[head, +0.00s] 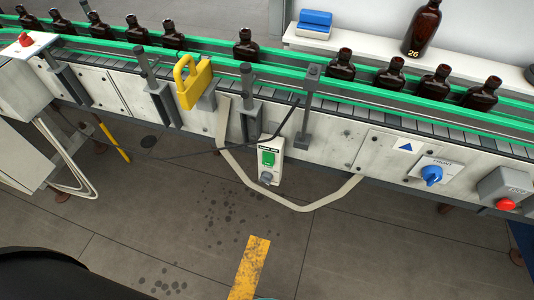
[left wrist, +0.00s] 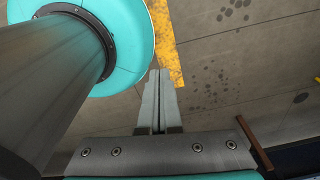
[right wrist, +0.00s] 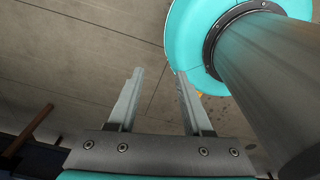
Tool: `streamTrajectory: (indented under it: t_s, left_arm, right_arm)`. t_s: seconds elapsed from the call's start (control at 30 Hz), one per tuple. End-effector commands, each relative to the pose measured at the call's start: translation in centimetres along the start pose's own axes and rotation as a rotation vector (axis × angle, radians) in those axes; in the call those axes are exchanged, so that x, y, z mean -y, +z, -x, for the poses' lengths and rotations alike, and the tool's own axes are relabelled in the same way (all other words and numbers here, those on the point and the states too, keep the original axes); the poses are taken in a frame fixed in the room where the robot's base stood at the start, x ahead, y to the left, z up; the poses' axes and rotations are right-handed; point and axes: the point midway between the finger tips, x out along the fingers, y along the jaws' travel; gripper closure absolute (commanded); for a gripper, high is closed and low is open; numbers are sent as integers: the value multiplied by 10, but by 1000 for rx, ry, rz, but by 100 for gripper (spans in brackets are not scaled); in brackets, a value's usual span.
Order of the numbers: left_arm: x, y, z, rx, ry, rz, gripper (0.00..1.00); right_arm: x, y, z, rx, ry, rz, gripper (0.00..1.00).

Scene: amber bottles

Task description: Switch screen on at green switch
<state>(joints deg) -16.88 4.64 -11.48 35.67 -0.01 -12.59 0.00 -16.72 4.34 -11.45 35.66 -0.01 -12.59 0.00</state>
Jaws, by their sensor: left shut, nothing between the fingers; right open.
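The green switch (head: 268,158) sits on a small white box (head: 277,172) hanging on the front of the conveyor, just below its edge, in the head view. A label is above it and a grey round knob (head: 265,178) below it. No screen is clearly identifiable. My left gripper (left wrist: 157,75) is shut and empty over the floor in the left wrist view. My right gripper (right wrist: 160,72) is open and empty over the floor in the right wrist view. Neither gripper shows in the head view, and both are away from the switch.
A conveyor with green rails (head: 210,55) carries several amber bottles (head: 246,45). On its front are a yellow handle (head: 193,80), a blue knob (head: 431,175) and a red button (head: 505,204). A large bottle (head: 422,30) stands behind. The floor in front is clear.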

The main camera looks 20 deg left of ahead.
Motion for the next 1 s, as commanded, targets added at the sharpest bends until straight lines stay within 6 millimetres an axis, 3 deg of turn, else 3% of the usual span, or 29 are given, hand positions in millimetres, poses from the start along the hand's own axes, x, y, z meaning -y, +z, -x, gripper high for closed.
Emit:
streamTrajectory:
  t_s: [0.43, 0.57, 0.67, 0.8, 1.0]
  left_arm:
    - [-1, 11, 0, 15, 1, -1, 100]
    - [-3, -11, -11, -57, 4, 2, 100]
    - [-8, -48, -26, -191, 7, 7, 100]
    - [-14, -122, -39, -468, 9, 18, 100]
    - [-16, -219, -22, -894, -9, 39, 100]
  right_arm:
    - [-4, 14, 0, 21, 4, 5, 50]
    - [-4, 2, -10, 7, 5, 3, 50]
    - [-3, -14, -26, -7, 4, -1, 50]
    - [-2, -46, -52, -34, 5, -6, 50]
    - [-3, -90, -75, -69, 7, -13, 50]
